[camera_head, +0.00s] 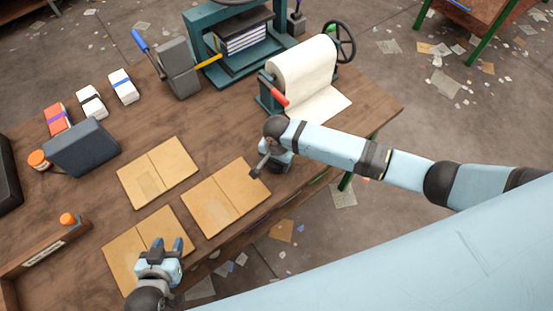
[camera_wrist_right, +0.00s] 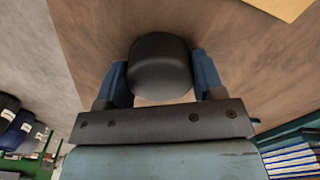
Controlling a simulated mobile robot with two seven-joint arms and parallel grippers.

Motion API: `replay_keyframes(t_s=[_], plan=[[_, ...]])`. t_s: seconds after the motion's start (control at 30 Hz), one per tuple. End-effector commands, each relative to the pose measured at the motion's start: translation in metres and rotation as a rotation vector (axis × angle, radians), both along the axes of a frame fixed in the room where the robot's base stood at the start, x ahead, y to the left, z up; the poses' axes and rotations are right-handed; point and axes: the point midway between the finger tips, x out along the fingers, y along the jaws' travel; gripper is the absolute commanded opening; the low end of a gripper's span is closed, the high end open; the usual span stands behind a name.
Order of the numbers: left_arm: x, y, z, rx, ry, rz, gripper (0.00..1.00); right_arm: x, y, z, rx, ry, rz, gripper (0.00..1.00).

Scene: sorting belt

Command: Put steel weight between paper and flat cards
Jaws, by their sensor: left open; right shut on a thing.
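My right gripper (camera_head: 272,163) is shut on a dark, rounded steel weight (camera_wrist_right: 160,68), held between its blue fingers in the right wrist view; in the head view the weight is mostly hidden by the gripper. They are at the table's front edge, between the white paper roll (camera_head: 303,72) with its loose sheet (camera_head: 322,104) and the nearest tan flat card (camera_head: 228,197). Two more folded tan cards lie to the left, one further back (camera_head: 157,172) and one nearer (camera_head: 125,258). My left gripper (camera_head: 168,246) is open and empty above the nearer card.
A green press (camera_head: 232,50) stands at the back, beside a dark grey block (camera_head: 178,70). Small boxes (camera_head: 90,101) and a dark slab (camera_head: 82,147) are at the left. A wooden tray (camera_head: 45,250) is at the front left. Bare wood shows between the cards and roll.

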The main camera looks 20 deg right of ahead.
Motion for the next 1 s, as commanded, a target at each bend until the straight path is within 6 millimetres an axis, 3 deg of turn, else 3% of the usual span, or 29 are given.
replay_keyframes(t_s=[0.33, 0.37, 0.47, 0.8, 1.0], plan=[[0.000, 0.000, 0.001, 0.000, 0.000, 0.000, 0.43, 0.001, 0.001, -0.002, 0.002, -0.002, 0.000, 0.17], [0.000, 0.000, 0.001, 0.000, 0.000, 0.000, 0.43, 0.000, 0.000, -0.004, 0.001, -0.001, 0.000, 0.65], [0.000, 0.000, 0.000, 0.000, 0.000, 0.000, 0.43, 0.000, 0.000, -0.003, 0.001, -0.001, 0.000, 0.88], [0.000, 0.000, 0.000, 0.000, 0.001, 0.000, 0.43, 0.001, 0.000, 0.000, 0.001, -0.002, 0.000, 0.88], [0.000, 0.000, 0.000, 0.000, 0.000, 0.000, 0.43, 0.000, 0.000, 0.028, 0.003, -0.003, 0.000, 0.88]])
